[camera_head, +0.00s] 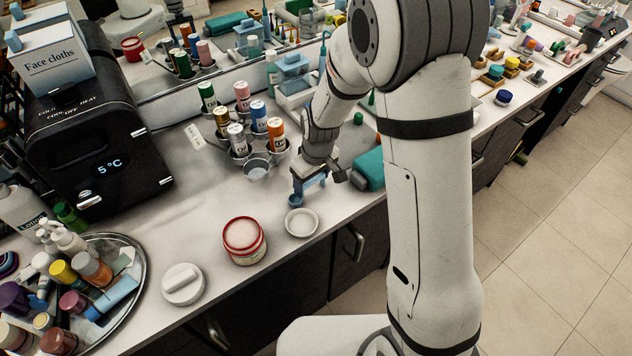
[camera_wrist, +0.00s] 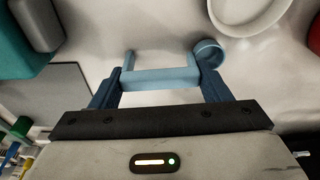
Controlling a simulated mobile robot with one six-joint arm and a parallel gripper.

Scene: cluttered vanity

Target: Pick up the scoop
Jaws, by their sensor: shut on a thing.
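The light blue scoop (camera_wrist: 160,79) lies between the dark blue fingers of my gripper (camera_wrist: 159,84) in the wrist view. Its small round cup (camera_wrist: 209,53) sticks out at the upper right. My gripper is shut on the scoop's handle. In the head view my gripper (camera_head: 309,181) is over the counter near its front edge, and the scoop's cup (camera_head: 295,200) shows at its lower left. I cannot tell whether the scoop touches the counter.
A shallow white dish (camera_head: 302,222) is just in front of the scoop. A red-rimmed jar (camera_head: 245,240) and a white lid (camera_head: 183,284) stand to the left. A bottle holder (camera_head: 257,168) is behind left, a teal bottle (camera_head: 369,171) to the right. A tray (camera_head: 140,270) holds several bottles.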

